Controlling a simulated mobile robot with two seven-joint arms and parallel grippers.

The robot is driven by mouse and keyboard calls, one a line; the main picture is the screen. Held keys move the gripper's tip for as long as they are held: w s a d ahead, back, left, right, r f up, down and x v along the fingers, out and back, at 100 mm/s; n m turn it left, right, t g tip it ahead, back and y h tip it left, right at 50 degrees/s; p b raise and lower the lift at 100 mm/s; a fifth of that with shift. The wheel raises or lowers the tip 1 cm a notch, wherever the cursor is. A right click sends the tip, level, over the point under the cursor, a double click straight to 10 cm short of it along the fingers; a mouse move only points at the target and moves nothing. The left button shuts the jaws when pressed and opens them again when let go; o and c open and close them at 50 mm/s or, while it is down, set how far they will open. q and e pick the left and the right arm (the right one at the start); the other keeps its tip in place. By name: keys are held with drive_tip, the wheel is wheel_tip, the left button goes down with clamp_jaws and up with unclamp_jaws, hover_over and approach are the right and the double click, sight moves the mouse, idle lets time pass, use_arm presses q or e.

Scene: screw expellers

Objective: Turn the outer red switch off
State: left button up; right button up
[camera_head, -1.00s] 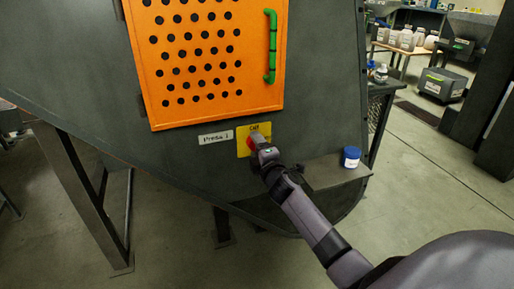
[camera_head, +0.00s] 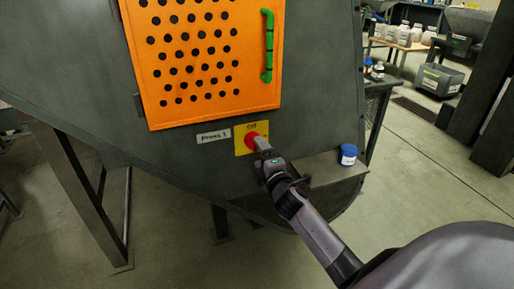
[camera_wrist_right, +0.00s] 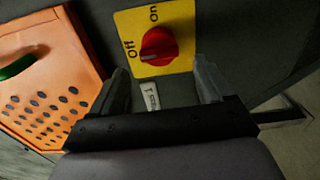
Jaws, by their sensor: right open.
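The red switch (camera_head: 251,141) is a round knob on a yellow plate (camera_head: 239,149), low on the grey machine front. In the right wrist view the red switch (camera_wrist_right: 158,46) shows whole, with "Off" and "On" printed on the yellow plate (camera_wrist_right: 182,16). My left gripper is out of view.
A "Press 1" label (camera_head: 213,137) is left of the plate. An orange perforated door (camera_head: 205,112) with a green handle (camera_head: 268,45) is above. A blue-lidded jar (camera_head: 348,154) stands on a ledge (camera_head: 318,166) to the right. Open floor lies further right.

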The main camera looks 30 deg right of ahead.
drive_tip(key=shift+v, duration=1)
drive_tip(key=shift+f, duration=0.1)
drive_tip(key=s+a+f+m+g+y, duration=0.3)
drive_tip(key=s+a+f+m, duration=0.3)
drive_tip(key=s+a+f, duration=0.45)
drive_tip(key=s+a+f+m+g+y, duration=0.3)
drive_tip(key=s+a+f+m+g, duration=0.25)
drive_tip(key=s, duration=0.85)
wheel_tip(320, 180, up, 14)
drive_tip(key=s+m+t+p, duration=0.1)
drive_tip(key=s+p, duration=0.1)
drive_tip(key=p, duration=1.4)
drive_tip(key=shift+s+a+f, duration=0.2)
drive_tip(key=shift+a+f, duration=0.05)
drive_tip(key=shift+a, duration=0.25)
drive_tip(key=shift+m, duration=0.25)
